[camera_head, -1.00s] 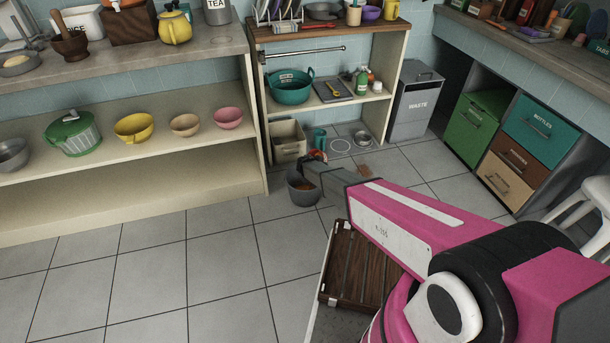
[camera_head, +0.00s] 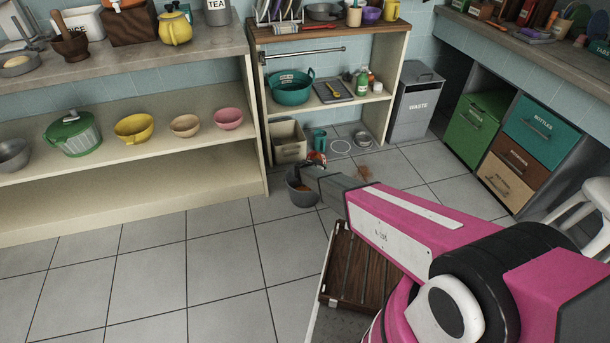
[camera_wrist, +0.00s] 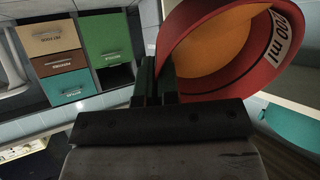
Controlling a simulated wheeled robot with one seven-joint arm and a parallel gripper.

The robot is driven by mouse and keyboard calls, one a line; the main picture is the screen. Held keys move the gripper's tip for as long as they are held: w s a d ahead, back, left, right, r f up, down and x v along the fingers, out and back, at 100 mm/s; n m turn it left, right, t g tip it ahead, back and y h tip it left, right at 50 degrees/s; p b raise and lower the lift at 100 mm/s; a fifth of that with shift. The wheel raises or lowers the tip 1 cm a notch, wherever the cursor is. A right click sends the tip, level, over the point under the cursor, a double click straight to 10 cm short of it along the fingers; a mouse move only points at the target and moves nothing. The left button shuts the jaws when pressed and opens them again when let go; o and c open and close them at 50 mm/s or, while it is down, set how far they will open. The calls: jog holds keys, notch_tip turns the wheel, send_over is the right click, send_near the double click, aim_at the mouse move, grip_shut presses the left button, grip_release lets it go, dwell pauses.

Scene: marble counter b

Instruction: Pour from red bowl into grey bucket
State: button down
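The red bowl (camera_wrist: 250,78) fills the upper right of the wrist view, tipped on its side, with an orange inside or contents; I cannot tell which. Its rim or wall sits at my gripper (camera_wrist: 157,75), whose dark fingers appear closed on it. In the head view, a bit of the red bowl (camera_head: 317,158) shows beyond my gripper (camera_head: 310,172), which partly hides it. The grey bucket (camera_head: 304,197) stands upright on the floor just below my gripper, with orange-brown stuff inside. My gripper and the bowl are above the bucket's upper right side.
A brownish patch (camera_head: 363,173) lies on the floor right of the bucket. A beige bin (camera_head: 289,148) and a teal cup (camera_head: 319,140) stand on the low shelf behind. A slatted wooden piece (camera_head: 355,270) is below my arm. The tiled floor to the left is clear.

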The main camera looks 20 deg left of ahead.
jog(key=shift+s+a+r+t+h+b, duration=0.2)
jog(key=shift+r+t, duration=0.2)
jog(key=shift+r, duration=0.15)
jog(key=shift+s+a+r+t+h+b, duration=0.1)
jog(key=shift+s+r+t+h+b, duration=0.1)
jog(key=shift+r+t, duration=0.25)
dwell(0.4)
